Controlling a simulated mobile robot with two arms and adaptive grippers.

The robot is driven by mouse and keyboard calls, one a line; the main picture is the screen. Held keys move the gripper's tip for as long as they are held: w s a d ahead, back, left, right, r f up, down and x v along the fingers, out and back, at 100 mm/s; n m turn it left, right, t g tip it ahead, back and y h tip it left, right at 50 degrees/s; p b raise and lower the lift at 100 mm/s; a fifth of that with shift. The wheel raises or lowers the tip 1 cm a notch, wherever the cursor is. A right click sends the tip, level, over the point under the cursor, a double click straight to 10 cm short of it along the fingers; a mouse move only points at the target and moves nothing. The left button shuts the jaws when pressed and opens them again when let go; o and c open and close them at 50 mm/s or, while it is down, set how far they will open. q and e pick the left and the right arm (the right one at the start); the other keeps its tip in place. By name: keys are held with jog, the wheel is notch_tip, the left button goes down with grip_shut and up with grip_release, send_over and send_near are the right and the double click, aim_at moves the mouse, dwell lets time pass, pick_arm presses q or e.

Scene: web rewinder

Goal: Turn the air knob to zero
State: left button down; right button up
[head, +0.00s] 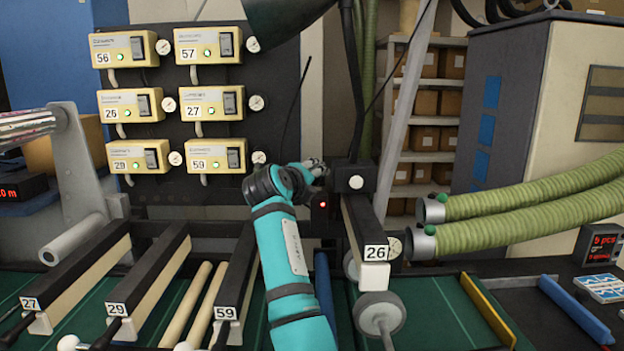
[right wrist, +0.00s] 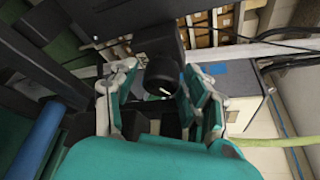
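In the right wrist view a round black knob (right wrist: 163,78) with a white pointer mark sits on a dark housing (right wrist: 155,40). My right gripper (right wrist: 162,85) is open, with one finger on each side of the knob. I cannot tell whether either finger touches it. In the head view my right gripper (head: 316,170) is at the left side of a black box (head: 352,174) above the bar labelled 26. The knob itself cannot be made out there. The number its mark points to is not readable. My left gripper is not in view.
Yellow control units (head: 209,103) with small gauges hang on the dark panel at left. Bars labelled 27, 29 and 59 (head: 237,285) lie below. Green hoses (head: 530,215) come in from the right. A thin black cable rises above the box.

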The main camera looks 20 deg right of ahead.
jog(key=shift+d, duration=0.1)
jog(key=c, duration=0.8)
jog(key=n+b, duration=0.1)
jog(key=b, duration=0.2)
jog(key=shift+f+h, duration=0.3)
jog(key=shift+f, duration=0.05)
jog(key=shift+r+n+t+h+b, duration=0.15)
jog(key=shift+n+t+h+b, duration=0.15)
jog(key=shift+n+b, duration=0.3)
jog(key=shift+r, duration=0.15)
jog(key=o, duration=1.1)
